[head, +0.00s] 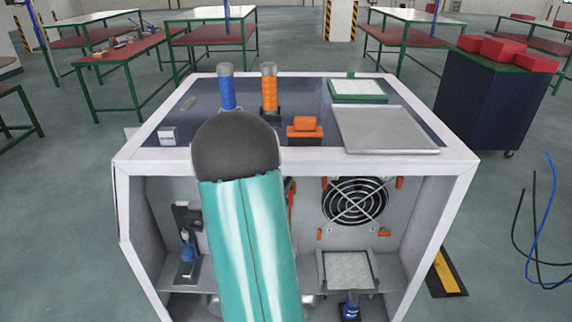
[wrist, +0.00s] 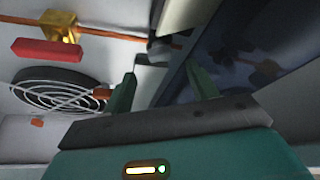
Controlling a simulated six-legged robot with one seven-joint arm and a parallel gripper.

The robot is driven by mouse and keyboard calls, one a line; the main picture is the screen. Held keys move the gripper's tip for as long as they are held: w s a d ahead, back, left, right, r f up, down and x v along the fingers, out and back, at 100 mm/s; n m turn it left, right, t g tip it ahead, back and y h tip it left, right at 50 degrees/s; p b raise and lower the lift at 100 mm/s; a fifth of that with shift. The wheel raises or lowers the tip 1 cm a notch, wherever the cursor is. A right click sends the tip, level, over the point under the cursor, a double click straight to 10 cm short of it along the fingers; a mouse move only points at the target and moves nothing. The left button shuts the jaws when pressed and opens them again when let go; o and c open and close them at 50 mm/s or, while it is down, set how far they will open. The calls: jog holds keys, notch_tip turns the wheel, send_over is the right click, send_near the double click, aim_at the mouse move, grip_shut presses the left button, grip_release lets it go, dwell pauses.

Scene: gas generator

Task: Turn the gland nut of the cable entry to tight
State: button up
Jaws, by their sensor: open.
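In the wrist view my gripper (wrist: 160,86) has its two green fingers spread, with nothing held between them. Just past the fingertips a small dark grey fitting (wrist: 158,50) sits by a thin orange-brown line, near a panel edge. I cannot tell for sure whether it is the gland nut of the cable entry. In the head view my teal arm covers the middle of the open white-framed cabinet (head: 455,160) and hides my gripper. A small blue-topped fitting (head: 187,250) stands on the cabinet's left shelf, and another blue part (head: 350,306) sits low at the front.
A round fan grille (head: 354,201) is on the cabinet's back wall; the wrist view shows it beside a red-handled brass valve (wrist: 60,27). The top holds a blue cylinder (head: 228,95), an orange cylinder (head: 269,90), an orange block (head: 304,127) and a grey tray (head: 385,130).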

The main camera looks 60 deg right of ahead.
jog(key=w+v, duration=0.1)
jog(key=v, duration=0.6)
jog(key=shift+s+a, duration=0.25)
jog(key=shift+s, duration=0.3)
